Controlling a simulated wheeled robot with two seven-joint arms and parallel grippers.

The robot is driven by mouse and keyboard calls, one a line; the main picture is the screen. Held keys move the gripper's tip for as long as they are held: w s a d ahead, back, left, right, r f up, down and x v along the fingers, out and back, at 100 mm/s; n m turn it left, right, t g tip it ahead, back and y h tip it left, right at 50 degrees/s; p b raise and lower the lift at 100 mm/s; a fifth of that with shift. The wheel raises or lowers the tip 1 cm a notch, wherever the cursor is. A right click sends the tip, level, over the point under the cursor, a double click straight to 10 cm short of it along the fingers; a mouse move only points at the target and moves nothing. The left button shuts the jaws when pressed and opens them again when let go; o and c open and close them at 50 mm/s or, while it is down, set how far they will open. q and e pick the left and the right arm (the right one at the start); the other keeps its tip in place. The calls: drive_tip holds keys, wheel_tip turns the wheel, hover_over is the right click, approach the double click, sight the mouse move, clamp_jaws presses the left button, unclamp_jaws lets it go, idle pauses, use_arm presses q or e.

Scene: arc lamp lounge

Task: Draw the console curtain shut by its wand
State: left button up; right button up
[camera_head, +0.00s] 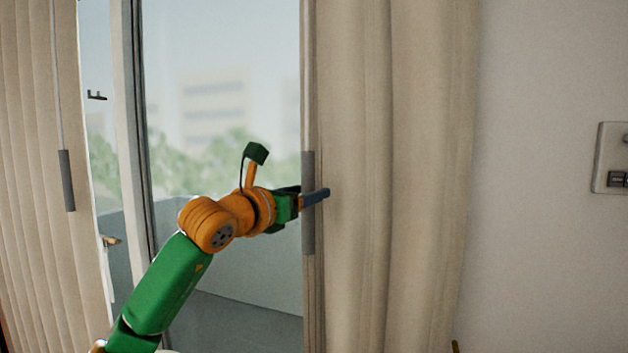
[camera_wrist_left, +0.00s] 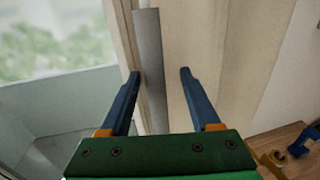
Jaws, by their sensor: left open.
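The right curtain (camera_head: 400,150) hangs in beige folds beside the glass door, gathered at its right side. Its wand (camera_head: 308,80) hangs along the curtain's left edge and ends in a grey grip (camera_head: 308,235). My left gripper (camera_head: 316,196) is at the grip, with its dark blue fingers open. In the left wrist view the grip (camera_wrist_left: 150,60) stands between the open fingers of my left gripper (camera_wrist_left: 160,74), nearer the left finger, and no clamping shows. Another beige curtain (camera_head: 30,150) hangs at the far left with its own wand grip (camera_head: 66,180). My right gripper is not seen.
The glass door (camera_head: 220,90) between the curtains shows a blurred outside. A wall panel (camera_head: 612,158) is on the bare wall at right. In the left wrist view a wooden surface (camera_wrist_left: 272,140) bears a small blue object (camera_wrist_left: 303,140) at lower right.

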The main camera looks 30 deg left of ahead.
use_arm(q)
drive_tip(key=shift+w+a+f, duration=0.1)
drive_tip(key=shift+w+a, duration=0.2)
drive_tip(key=shift+w, duration=0.25)
drive_tip(key=shift+w+a+f, duration=0.1)
drive_tip(key=shift+w+a, duration=0.15)
drive_tip(key=shift+w, duration=0.25)
drive_tip(key=shift+s, duration=0.1)
drive_tip(key=shift+c, duration=0.8)
drive_tip(key=shift+d, duration=0.15)
clamp_jaws()
drive_tip(key=shift+r, duration=0.1)
